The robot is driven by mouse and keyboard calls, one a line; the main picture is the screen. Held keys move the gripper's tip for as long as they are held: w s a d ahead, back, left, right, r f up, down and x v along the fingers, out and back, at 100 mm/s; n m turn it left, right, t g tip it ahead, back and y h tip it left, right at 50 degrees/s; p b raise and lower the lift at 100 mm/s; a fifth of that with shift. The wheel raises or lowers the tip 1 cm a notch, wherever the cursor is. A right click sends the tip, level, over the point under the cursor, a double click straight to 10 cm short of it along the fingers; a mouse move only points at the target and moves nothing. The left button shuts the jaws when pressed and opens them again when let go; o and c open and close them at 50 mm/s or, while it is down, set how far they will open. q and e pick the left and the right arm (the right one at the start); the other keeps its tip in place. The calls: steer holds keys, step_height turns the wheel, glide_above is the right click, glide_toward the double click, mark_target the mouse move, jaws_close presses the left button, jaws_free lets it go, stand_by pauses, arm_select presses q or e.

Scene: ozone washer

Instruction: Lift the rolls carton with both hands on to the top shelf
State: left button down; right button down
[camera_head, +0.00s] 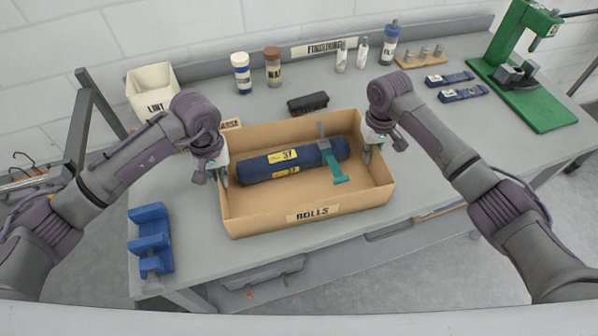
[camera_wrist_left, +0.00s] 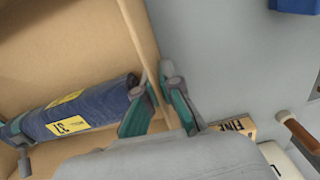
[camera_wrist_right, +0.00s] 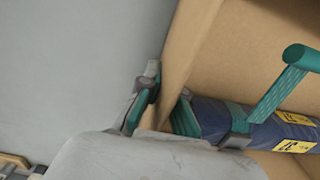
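The rolls carton (camera_head: 235,222), an open tan box with a "ROLLS" label, rests on the grey table. A dark blue roll (camera_head: 268,167) with yellow labels lies in it, with a teal-handled tool (camera_head: 338,176) against it. My left gripper (camera_head: 222,176) is at the carton's left wall. The left wrist view shows its fingers (camera_wrist_left: 160,98) on both sides of the wall, closed on it. My right gripper (camera_head: 370,152) is at the right wall. The right wrist view shows its fingers (camera_wrist_right: 163,103) likewise closed about that wall. I cannot make out the top shelf.
A white bin (camera_head: 152,86), bottles (camera_head: 241,73) and a black block (camera_head: 307,103) stand behind the carton. A blue holder (camera_head: 150,238) is at front left, a green press (camera_head: 522,75) at far right. A dark frame (camera_head: 80,130) stands left of the table.

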mark_target(218, 173)
arm_select(q)
steer(key=shift+r, duration=0.15)
arm_select(e)
steer(key=shift+r, duration=0.15)
